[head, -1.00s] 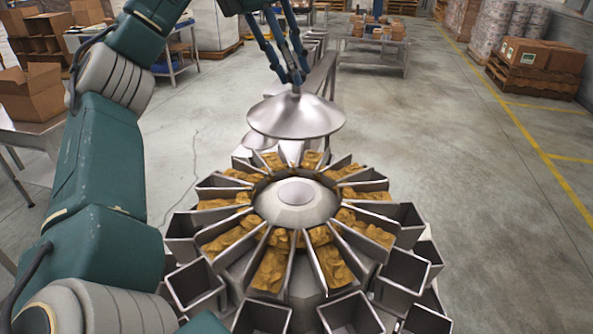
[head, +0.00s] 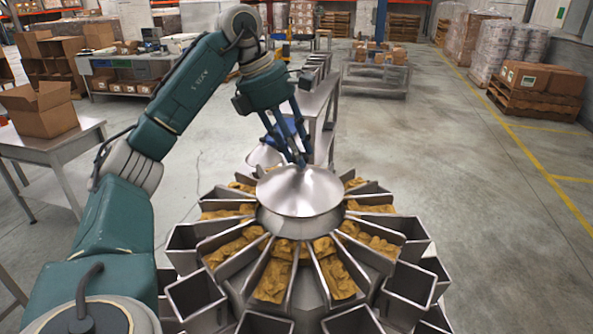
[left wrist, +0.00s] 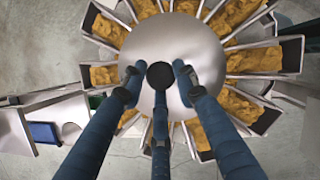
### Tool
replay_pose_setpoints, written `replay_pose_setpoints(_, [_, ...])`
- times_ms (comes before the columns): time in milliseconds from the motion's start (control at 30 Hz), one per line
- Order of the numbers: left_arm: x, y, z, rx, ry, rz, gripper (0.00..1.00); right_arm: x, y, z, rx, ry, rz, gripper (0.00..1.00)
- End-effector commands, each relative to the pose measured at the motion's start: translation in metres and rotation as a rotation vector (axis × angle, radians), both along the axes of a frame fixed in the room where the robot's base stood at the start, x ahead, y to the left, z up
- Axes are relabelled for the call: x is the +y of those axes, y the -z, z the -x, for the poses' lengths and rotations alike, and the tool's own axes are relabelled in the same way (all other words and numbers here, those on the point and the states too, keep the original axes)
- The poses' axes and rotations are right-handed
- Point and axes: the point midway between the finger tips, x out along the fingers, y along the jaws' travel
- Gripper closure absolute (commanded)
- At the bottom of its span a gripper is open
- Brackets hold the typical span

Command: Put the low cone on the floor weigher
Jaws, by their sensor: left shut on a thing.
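The low cone (head: 299,188) is a shiny, shallow metal cone with a knob on top. My left gripper (head: 299,163) is shut on its knob from above. The cone is roughly level over the middle of the round weigher (head: 186,238), hiding most of its central hub (head: 300,224). I cannot tell whether it touches the hub. In the left wrist view, the cone (left wrist: 188,45) fills the ring's centre under my left gripper (left wrist: 160,77), covering the hub. My right gripper is not in view.
Troughs of orange-brown product (head: 272,281) and open metal buckets (head: 197,293) ring the weigher. Behind it are a shiny dish-like piece (head: 264,156) and a long metal bench (head: 322,105). A table with an open carton (head: 40,108) stands left.

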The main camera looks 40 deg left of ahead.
Motion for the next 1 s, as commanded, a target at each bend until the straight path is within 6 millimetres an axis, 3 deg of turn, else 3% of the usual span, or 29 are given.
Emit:
replay_pose_setpoints(267, [0.000, 0.031, 0.001, 0.002, 0.001, -0.001, 1.00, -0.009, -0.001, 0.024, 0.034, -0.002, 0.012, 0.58])
replay_pose_setpoints(733, [-0.001, 0.043, 0.000, -0.003, 0.002, 0.001, 1.00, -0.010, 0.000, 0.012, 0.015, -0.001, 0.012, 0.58])
replay_pose_setpoints(767, [-0.001, 0.043, 0.000, -0.001, 0.002, 0.001, 0.65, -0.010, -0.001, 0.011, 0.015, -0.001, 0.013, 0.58])
replay_pose_setpoints(800, [-0.001, 0.043, 0.000, 0.001, 0.003, 0.001, 0.57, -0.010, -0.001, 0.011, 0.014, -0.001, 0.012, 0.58])
replay_pose_setpoints(833, [-0.001, 0.043, 0.000, 0.001, 0.003, 0.001, 0.52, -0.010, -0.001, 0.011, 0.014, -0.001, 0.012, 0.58])
replay_pose_setpoints(1000, [-0.001, 0.043, 0.000, 0.001, 0.003, 0.001, 0.52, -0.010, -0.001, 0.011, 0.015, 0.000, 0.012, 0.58])
